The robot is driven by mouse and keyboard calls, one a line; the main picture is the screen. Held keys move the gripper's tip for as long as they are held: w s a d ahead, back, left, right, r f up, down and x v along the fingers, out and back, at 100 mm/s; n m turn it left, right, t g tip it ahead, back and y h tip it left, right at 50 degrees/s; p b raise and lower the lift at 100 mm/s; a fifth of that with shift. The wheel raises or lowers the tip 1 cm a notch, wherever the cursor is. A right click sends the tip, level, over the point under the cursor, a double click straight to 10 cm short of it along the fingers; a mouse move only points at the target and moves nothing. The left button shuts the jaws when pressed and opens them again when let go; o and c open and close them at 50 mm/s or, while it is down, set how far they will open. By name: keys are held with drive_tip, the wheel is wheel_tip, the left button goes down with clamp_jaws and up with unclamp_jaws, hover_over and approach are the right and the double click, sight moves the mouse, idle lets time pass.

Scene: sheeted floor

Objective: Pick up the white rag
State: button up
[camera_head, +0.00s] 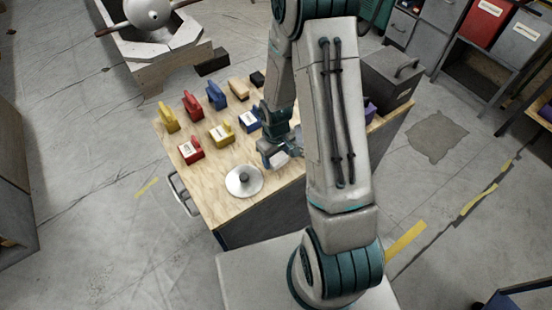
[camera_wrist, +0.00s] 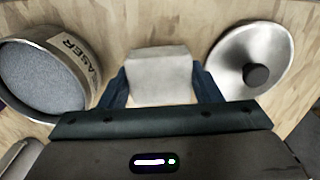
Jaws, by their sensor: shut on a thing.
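The white rag (camera_wrist: 158,76) is a pale, block-shaped bundle between my two fingers in the wrist view. My gripper (camera_wrist: 160,88) is shut on it, with one dark blue finger on each side. In the head view my gripper (camera_head: 275,153) is low over the front part of the wooden tabletop (camera_head: 215,195), and a bit of the rag (camera_head: 279,159) shows at its fingers. My arm hides part of the tabletop behind it. I cannot tell whether the rag still touches the wood.
A silver lid with a black knob (camera_head: 244,180) lies close by; it also shows in the wrist view (camera_wrist: 228,62). A round, labelled container (camera_wrist: 82,50) is left in the wrist view. Several red, yellow and blue blocks (camera_head: 191,151) stand at the left. A grey box (camera_head: 390,75) stands behind.

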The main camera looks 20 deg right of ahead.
drive_tip(key=r, duration=0.2)
drive_tip(key=shift+s+d+r, duration=0.35)
drive_tip(key=shift+d, duration=0.05)
drive_tip(key=s+d+r, duration=0.6)
drive_tip(key=s+d, duration=0.1)
drive_tip(key=shift+s+d+r, duration=0.15)
drive_tip(key=shift+s+d, duration=0.05)
drive_tip(key=shift+s, duration=0.1)
